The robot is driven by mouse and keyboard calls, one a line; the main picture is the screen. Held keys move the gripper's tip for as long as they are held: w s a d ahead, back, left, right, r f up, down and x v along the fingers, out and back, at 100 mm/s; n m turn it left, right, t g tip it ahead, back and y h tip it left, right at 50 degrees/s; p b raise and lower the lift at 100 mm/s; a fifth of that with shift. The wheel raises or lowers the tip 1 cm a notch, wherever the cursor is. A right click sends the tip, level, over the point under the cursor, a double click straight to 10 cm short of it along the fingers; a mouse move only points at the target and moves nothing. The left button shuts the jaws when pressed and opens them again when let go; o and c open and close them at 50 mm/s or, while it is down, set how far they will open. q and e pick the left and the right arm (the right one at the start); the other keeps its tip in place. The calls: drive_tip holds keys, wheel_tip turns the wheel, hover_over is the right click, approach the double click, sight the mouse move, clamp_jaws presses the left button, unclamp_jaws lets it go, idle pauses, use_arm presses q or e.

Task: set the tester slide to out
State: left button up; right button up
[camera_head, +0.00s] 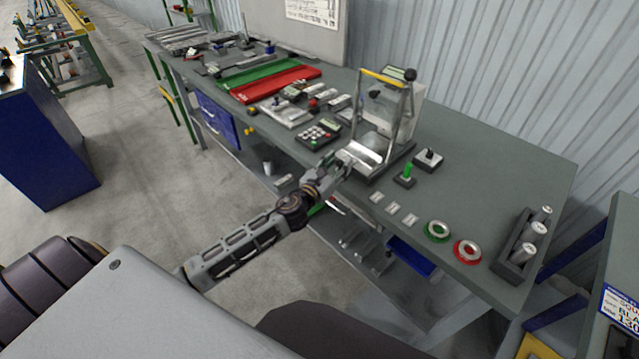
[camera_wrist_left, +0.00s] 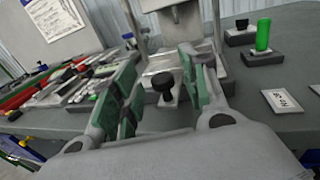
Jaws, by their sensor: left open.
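The tester (camera_head: 378,108) stands on the grey table, an upright frame with a yellow top bar on a dark base. Its slide, a bright metal plate (camera_head: 362,153), lies low at the front on the base. In the left wrist view a black round knob (camera_wrist_left: 162,82) stands on a small metal block at the front of the slide. My left gripper (camera_head: 338,166) is at the table's front edge, just in front of the slide. It is open, with its green-padded fingers (camera_wrist_left: 160,92) either side of the knob in that view; contact cannot be told. My right gripper is out of view.
A green knob on a dark block (camera_head: 405,175) and a black-knobbed box (camera_head: 428,158) stand right of the tester. Small labels (camera_head: 393,208), green (camera_head: 438,231) and red rings (camera_head: 467,251) lie further right. A keypad device (camera_head: 318,133) sits left. The back right table is clear.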

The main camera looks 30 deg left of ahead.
use_arm(q)
drive_tip(key=s+a, duration=0.1)
drive_tip(key=s, duration=0.9)
drive_tip(key=shift+s+a, duration=0.25)
drive_tip(key=shift+s, duration=0.1)
idle(0.4)
drive_tip(key=shift+n, duration=0.3)
idle(0.5)
